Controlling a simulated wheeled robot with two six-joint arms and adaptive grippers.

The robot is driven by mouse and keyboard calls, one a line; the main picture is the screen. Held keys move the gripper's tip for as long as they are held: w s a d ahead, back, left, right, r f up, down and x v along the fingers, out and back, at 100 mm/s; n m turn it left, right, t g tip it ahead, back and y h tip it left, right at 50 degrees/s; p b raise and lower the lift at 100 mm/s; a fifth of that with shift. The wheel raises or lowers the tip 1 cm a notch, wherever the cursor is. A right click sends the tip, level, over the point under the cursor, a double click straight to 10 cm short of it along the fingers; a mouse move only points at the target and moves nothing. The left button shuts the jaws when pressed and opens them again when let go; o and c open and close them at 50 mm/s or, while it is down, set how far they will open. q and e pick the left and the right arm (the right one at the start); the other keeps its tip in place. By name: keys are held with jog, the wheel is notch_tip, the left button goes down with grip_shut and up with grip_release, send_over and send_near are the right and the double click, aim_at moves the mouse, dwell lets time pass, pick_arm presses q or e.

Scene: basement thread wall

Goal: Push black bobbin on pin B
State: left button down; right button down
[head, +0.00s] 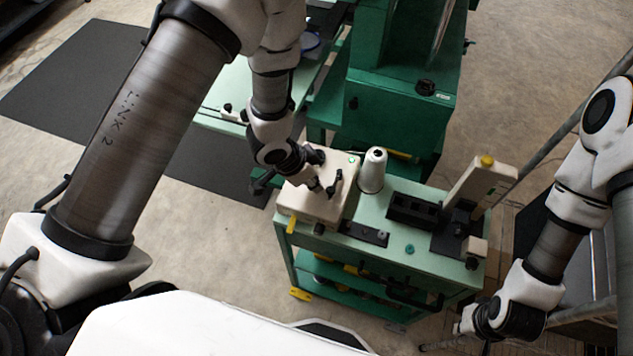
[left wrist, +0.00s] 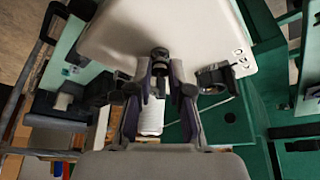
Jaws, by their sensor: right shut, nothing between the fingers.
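My left gripper (head: 325,186) is over the cream box (head: 310,208) on the green cart, with its fingers pointing at the box. In the left wrist view, a small dark round piece (left wrist: 159,54) sits against the box (left wrist: 200,30), right at the tips of my left gripper (left wrist: 161,70). It may be the black bobbin on a pin; I cannot tell whether the fingers grip it or stand around it. A second dark fitting (left wrist: 214,77) is on the box to the right. No pin letter is readable. My right gripper (head: 487,345) is shut and empty, low at the right.
A black tray (head: 414,210) and an upright cream unit with a yellow knob (head: 486,161) fill the cart's right. A green machine (head: 400,115) stands behind. A small teal ring (head: 409,248) lies near the front.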

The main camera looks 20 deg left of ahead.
dwell(0.3)
pick_arm(q)
jog(key=shift+r+p, duration=1.8)
jog(key=shift+p, duration=0.1)
